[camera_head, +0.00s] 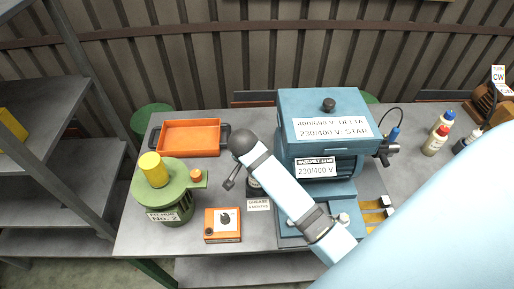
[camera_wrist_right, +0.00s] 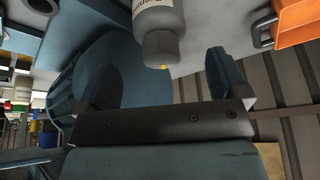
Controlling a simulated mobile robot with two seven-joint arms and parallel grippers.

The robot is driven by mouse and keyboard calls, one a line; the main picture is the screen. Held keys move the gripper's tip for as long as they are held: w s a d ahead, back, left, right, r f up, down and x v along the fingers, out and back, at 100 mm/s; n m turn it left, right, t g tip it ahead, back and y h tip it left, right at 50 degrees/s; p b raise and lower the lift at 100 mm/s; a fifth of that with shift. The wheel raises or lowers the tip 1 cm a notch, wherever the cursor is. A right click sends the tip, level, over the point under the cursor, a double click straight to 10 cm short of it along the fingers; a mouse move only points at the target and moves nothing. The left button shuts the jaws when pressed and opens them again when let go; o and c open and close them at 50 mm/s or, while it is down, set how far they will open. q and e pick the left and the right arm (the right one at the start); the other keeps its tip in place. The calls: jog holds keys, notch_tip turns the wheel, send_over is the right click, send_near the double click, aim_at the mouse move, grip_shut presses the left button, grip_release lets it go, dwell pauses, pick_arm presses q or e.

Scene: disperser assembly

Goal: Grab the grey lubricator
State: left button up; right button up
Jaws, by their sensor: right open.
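The grey lubricator (camera_wrist_right: 158,25) is a rounded grey cylinder with a yellow tip and printing on its side, at the top middle of the right wrist view. In the head view its place by the motor is mostly hidden behind my right arm. My right gripper (camera_wrist_right: 168,72) is open, its two fingers standing apart with the lubricator's yellow-tipped end in line with the gap. I cannot tell whether they touch it. In the head view the right gripper (camera_head: 232,180) is small and dark, left of the motor. My left gripper is not in view.
The blue motor (camera_head: 325,120) stands close on the right. An orange tray (camera_head: 190,137) lies at the back left, a green drum (camera_head: 171,200) with a yellow cylinder (camera_head: 153,169) at the left, and an orange box (camera_head: 222,225) in front. A "grease" label (camera_head: 258,204) is beside the arm.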

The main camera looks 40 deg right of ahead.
jog(key=p+x, duration=0.1)
jog(key=x, duration=0.4)
jog(key=shift+w+d+f, duration=0.15)
jog(key=shift+f, duration=0.1)
jog(key=c, duration=1.4)
jog(key=shift+r, duration=0.15)
